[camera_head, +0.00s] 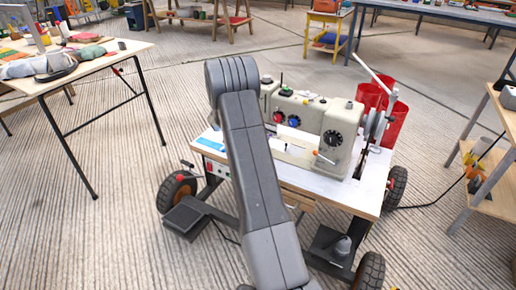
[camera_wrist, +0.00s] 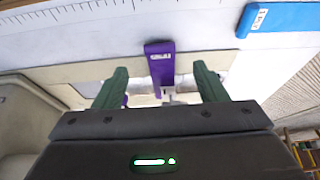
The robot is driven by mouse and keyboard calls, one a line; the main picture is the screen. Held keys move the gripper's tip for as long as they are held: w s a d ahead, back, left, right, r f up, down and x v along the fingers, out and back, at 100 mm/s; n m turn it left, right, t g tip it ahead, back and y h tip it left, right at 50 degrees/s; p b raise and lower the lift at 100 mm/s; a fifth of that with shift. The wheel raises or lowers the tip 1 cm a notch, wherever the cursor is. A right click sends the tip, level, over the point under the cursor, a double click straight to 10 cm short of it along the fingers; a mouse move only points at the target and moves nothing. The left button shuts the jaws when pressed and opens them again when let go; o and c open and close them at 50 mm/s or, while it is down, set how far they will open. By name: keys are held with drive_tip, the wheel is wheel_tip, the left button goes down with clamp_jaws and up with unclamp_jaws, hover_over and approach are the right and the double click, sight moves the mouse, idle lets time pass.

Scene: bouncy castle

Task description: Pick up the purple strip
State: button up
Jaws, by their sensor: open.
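The purple strip (camera_wrist: 160,58) shows in the wrist view. It has a small white label and lies over a pale plate edge, at the sewing machine (camera_head: 335,125). My gripper (camera_wrist: 161,68) is open, with one green finger on either side of the strip in the picture. I see no contact between the fingers and the strip. A second bit of purple shows beside the left finger; I cannot tell whether it belongs to the strip. In the head view my arm covers the strip and my gripper.
A blue strip (camera_wrist: 284,17) with a label lies to the right; it also shows on the white machine table (camera_head: 357,200) in the head view (camera_head: 210,144). Red bins (camera_head: 393,128) stand behind the machine. A cluttered table (camera_head: 105,62) is at left, wooden shelving (camera_head: 492,190) at right.

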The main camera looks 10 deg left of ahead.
drive_tip(key=shift+s+b+x, duration=0.1)
drive_tip(key=shift+b+x, duration=0.45)
drive_tip(key=shift+x, duration=0.85)
drive_tip(key=shift+s+b+x, duration=0.15)
drive_tip(key=shift+b+x, duration=0.35)
drive_tip(key=shift+x, duration=0.85)
drive_tip(key=shift+c, duration=0.4)
drive_tip(key=c, duration=1)
